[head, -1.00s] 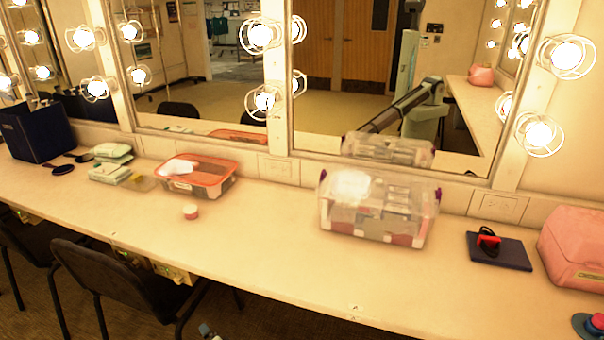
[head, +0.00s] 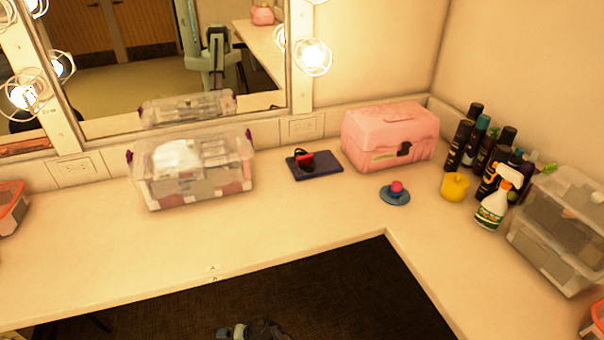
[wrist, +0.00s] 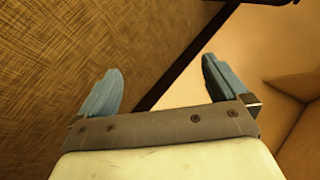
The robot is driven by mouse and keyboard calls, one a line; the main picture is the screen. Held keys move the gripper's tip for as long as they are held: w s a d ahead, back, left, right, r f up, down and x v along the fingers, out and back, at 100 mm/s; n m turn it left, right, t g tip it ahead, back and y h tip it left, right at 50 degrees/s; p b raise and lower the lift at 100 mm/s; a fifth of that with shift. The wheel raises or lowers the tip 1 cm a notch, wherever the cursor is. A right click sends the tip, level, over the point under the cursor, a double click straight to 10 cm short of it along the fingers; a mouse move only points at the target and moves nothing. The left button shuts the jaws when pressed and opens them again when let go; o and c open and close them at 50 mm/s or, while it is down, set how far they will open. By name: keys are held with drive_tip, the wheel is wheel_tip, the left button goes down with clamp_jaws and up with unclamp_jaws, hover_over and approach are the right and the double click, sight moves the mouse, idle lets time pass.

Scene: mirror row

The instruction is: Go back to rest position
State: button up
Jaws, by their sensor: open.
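My gripper shows in the wrist view (wrist: 160,88) with its two blue fingers spread wide apart and nothing between them. Beyond the fingers are the brown woven floor on the left and a pale surface on the right. In the head view, part of my arm's end (head: 250,330) shows at the bottom edge, over the dark floor and clear of the counter. Its fingers are hard to make out there.
The pale L-shaped counter (head: 300,225) holds a clear bin (head: 195,180), a dark blue book (head: 325,166), a pink case (head: 390,138), a blue dish (head: 396,199), a yellow object (head: 454,187), a spray bottle (head: 491,209), dark bottles and a clear box (head: 556,232). The front counter is bare.

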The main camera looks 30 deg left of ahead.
drive_tip(key=w+d+f+m+g+h, duration=0.1)
drive_tip(key=w+d+f+h, duration=0.15)
drive_tip(key=d, duration=1.35)
drive_tip(key=w+d+f+m+h, duration=0.15)
drive_tip(key=w+d, duration=0.25)
drive_tip(key=d, duration=1.2)
drive_tip(key=s+d+r+m+g+h, duration=0.1)
drive_tip(key=s+d, duration=0.3)
drive_tip(key=d, duration=0.5)
drive_tip(key=s+d+r+g+h, duration=0.1)
drive_tip(key=s+d, duration=0.3)
drive_tip(key=d, duration=0.6)
drive_tip(key=s+d+r+m+g+h, duration=0.1)
drive_tip(key=s+d+r+g+h, duration=0.1)
drive_tip(key=s+d, duration=0.3)
drive_tip(key=d, duration=0.4)
drive_tip(key=shift+d+m, duration=0.25)
drive_tip(key=shift+m, duration=0.1)
drive_tip(key=shift+s, duration=0.1)
